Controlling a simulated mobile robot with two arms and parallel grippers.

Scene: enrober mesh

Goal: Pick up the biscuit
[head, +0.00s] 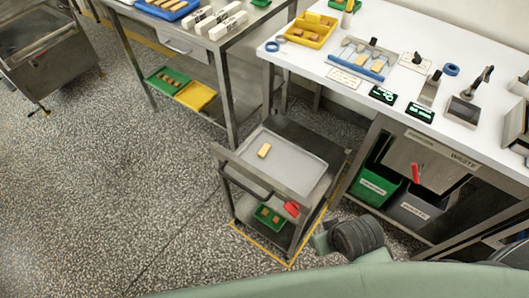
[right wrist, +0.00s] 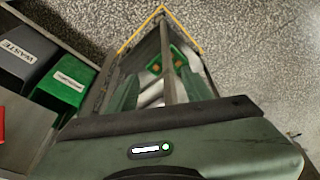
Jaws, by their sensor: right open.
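A tan rectangular biscuit (head: 264,150) lies flat on the grey tray (head: 290,163) on top of a small steel cart, left of the tray's middle. Nothing touches it. My right gripper (right wrist: 160,85) is open in the right wrist view, with green fingers apart and no biscuit between them. In the head view, parts of my right arm show low, just right of the cart, apart from the biscuit. The biscuit on the top tray cannot be made out in the right wrist view. My left gripper is not in view.
The cart's lower shelf holds a green tray (head: 268,217) with biscuits; it also shows in the right wrist view (right wrist: 180,58). A white worktop (head: 325,71) and bins (head: 374,184) stand right.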

